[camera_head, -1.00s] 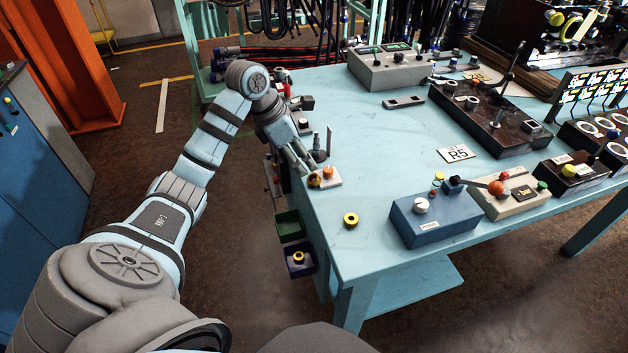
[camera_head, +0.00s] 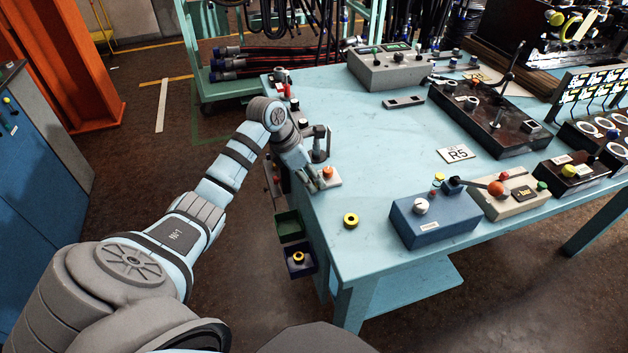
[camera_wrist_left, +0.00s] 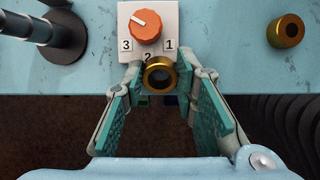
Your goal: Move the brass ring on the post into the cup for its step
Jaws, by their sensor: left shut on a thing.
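My left gripper (camera_wrist_left: 160,88) is shut on a brass ring (camera_wrist_left: 160,73) at the table's near edge. The ring overlaps the lower edge of a white plate (camera_wrist_left: 128,11) with an orange knob (camera_wrist_left: 146,26) and numbers 3, 2 and 1. The knob's white mark points up and left. In the head view the gripper (camera_head: 317,183) is beside this plate and hides the held ring. The dark post (camera_wrist_left: 22,27) stands left of the plate, with no ring visible on it. A green cup (camera_head: 289,224) and a blue cup (camera_head: 300,270) hang at the table's side; the blue one holds a brass ring (camera_head: 298,258).
Another brass ring (camera_head: 350,219) lies on the blue table (camera_head: 370,165). A blue control box (camera_head: 435,220) and a beige one (camera_head: 515,197) stand right of it. A card marked R5 (camera_head: 457,154) lies further back. Part of the table's side is hidden behind my arm.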

